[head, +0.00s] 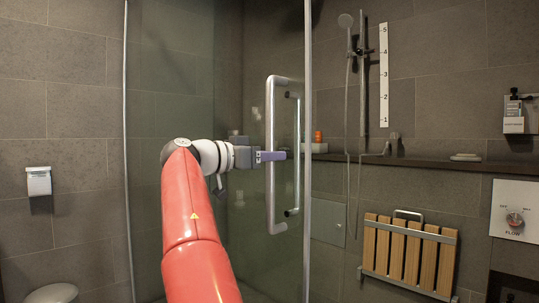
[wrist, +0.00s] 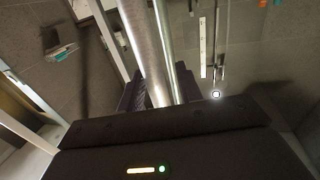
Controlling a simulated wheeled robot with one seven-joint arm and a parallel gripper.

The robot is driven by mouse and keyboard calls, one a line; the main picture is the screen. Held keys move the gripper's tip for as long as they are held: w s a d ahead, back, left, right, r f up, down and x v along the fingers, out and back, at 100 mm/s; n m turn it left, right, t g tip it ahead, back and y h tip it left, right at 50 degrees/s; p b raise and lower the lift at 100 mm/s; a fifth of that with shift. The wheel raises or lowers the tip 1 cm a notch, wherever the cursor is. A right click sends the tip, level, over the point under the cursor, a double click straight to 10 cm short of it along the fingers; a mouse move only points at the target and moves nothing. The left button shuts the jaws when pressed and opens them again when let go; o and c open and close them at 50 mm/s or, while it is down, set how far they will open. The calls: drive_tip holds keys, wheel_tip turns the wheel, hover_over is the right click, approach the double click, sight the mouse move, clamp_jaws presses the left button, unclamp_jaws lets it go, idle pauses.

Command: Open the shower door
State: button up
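The glass shower door (head: 185,85) stands upright in the head view, with its vertical edge just right of the handle. The door handle (head: 270,205) is a tall silver bar bent at both ends, with a second bar behind the glass. My gripper (head: 274,156) is at about mid-height of the handle, its purple fingers level across the bar. In the wrist view the fingers (wrist: 158,90) lie on either side of the handle bar (wrist: 146,45). The second bar also shows in the gap, so the fingers look open around the handle. Contact is hard to tell.
A wooden slatted seat (head: 410,255) hangs on the wall at the right. A flow control panel (head: 514,210) is at far right. A paper holder (head: 39,181) is on the left wall.

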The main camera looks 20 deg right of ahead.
drive_tip(key=shift+s+r, duration=0.1)
drive_tip(key=shift+r, duration=0.1)
drive_tip(key=shift+s+a, duration=0.2)
drive_tip(key=shift+a, duration=1.1)
drive_tip(key=shift+s+a, duration=0.2)
drive_tip(key=shift+a, duration=1.05)
drive_tip(key=shift+s+a, duration=0.2)
drive_tip(key=shift+a, duration=1.1)
